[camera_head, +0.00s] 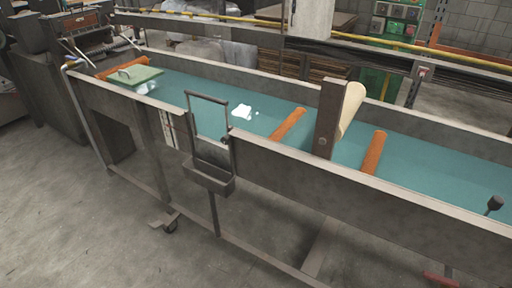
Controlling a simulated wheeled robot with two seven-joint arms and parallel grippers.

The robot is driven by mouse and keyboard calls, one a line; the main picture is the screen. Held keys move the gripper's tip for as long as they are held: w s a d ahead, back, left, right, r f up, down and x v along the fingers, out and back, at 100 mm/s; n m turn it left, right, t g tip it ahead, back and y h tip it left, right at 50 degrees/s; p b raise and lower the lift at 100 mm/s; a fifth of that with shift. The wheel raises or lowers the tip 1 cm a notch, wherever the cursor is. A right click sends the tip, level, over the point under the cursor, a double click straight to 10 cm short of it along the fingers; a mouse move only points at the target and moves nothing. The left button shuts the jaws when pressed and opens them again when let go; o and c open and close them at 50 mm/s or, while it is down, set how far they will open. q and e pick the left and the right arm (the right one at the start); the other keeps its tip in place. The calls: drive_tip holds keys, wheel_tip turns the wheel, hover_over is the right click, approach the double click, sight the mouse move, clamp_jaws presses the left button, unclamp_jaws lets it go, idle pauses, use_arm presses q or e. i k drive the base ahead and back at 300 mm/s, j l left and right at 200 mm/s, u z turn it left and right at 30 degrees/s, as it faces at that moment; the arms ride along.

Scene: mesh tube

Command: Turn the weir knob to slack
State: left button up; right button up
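A long grey metal trough (400,208) with a blue-green surface (215,92) inside runs from the far left to the near right. A small dark knob (495,203) on a short stem stands at the trough's right end, near the front wall. I cannot tell for sure that it is the weir knob, and no slack marking or setting is readable. A dark upright frame (207,98) with a small box (208,176) below it is fixed at the front wall. Neither of my grippers is in view.
Orange-brown bars (288,124) and (374,152) cross the trough. A dark post (328,118) with a cream curved piece (351,108) rises between them. A green pad (135,75) lies at the far left end.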

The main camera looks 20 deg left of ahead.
sight(225, 140)
drive_tip(key=z, duration=1.25)
drive_tip(key=k+j+z, duration=0.15)
drive_tip(key=j+z, duration=0.3)
drive_tip(key=k+j+z, duration=0.2)
drive_tip(key=j+z, duration=0.25)
drive_tip(key=k+j+z, duration=0.25)
drive_tip(key=z, duration=0.2)
drive_tip(key=k+j+z, duration=0.55)
drive_tip(key=z, duration=0.3)
drive_tip(key=k+z, duration=0.25)
drive_tip(key=k, duration=1)
drive_tip(key=k+u, duration=0.2)
drive_tip(key=k, duration=0.25)
drive_tip(key=k+j+u, duration=0.15)
drive_tip(key=k, duration=0.3)
drive_tip(key=k+j+u, duration=0.2)
drive_tip(key=k, duration=0.25)
